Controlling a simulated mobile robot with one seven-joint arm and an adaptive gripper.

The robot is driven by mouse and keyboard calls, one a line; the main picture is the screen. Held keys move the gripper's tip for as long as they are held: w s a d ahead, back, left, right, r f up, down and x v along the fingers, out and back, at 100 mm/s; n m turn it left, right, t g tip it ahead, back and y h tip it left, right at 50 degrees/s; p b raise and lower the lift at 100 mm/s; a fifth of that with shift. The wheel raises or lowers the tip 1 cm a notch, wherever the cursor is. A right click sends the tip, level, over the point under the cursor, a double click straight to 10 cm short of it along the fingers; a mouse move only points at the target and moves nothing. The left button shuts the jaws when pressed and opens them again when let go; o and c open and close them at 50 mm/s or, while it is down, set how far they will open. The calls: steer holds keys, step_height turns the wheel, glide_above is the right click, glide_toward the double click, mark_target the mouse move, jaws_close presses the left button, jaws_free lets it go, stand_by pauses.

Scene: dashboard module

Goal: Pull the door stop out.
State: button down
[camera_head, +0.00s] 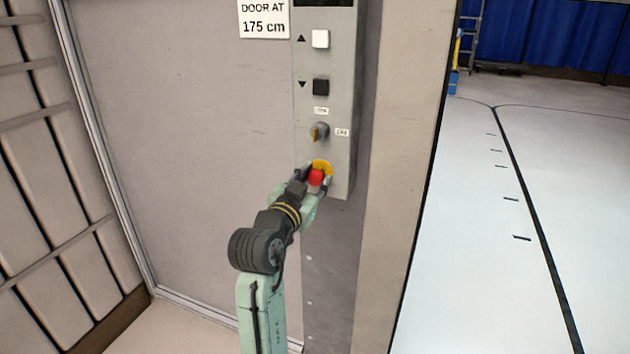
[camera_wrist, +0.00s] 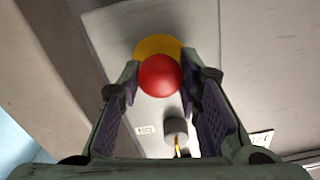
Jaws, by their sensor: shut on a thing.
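The door stop is a red mushroom button (camera_head: 316,177) on a yellow round base (camera_head: 322,166), low on the grey control panel (camera_head: 343,110). My gripper (camera_head: 314,184) is at the button, with a finger on each side of it. In the wrist view the red button (camera_wrist: 159,75) sits between the fingertips of my gripper (camera_wrist: 160,82), in front of the yellow base (camera_wrist: 158,45). The fingers are shut on the button. Whether the button is in or out cannot be told.
Above the button are a rotary knob (camera_head: 319,131), a black down button (camera_head: 321,87) and a white up button (camera_head: 320,39). A sign reading "DOOR AT 175 cm" (camera_head: 264,20) is at upper left. Open floor (camera_head: 500,220) lies to the right.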

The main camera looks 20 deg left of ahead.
steer(key=c, duration=1.2)
jaws_free()
steer(key=shift+s, duration=0.15)
steer(key=shift+o, duration=0.2)
steer(key=s, duration=1.2)
steer(key=shift+a, duration=0.2)
